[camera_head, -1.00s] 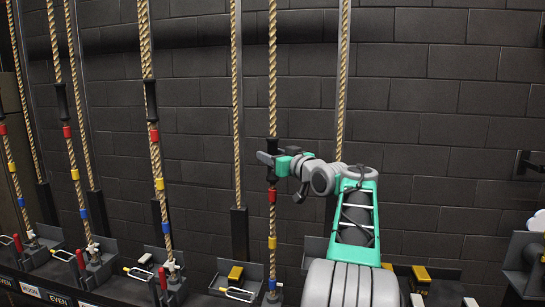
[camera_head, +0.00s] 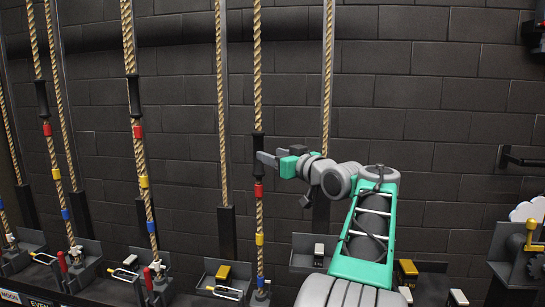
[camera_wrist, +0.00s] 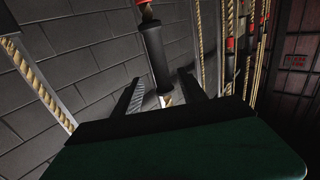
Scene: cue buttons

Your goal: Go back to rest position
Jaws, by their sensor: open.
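My gripper (camera_head: 264,159) is open, at the end of my teal and grey arm. It points left at a black grip sleeve (camera_head: 258,147) on a hanging rope. In the wrist view the two dark fingers (camera_wrist: 161,92) are spread apart. The black sleeve (camera_wrist: 157,57) shows past and between their tips. Whether a finger touches it I cannot tell. Below the sleeve in the head view, the rope has a red band (camera_head: 259,190) and a yellow band (camera_head: 259,239).
Other ropes hang to the left, some with black sleeves and coloured bands, such as the sleeve (camera_head: 134,97). Trays with levers line the bottom, one with a yellow block (camera_head: 222,272). A dark brick wall (camera_head: 430,110) stands behind. A bracket (camera_head: 520,160) juts out at right.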

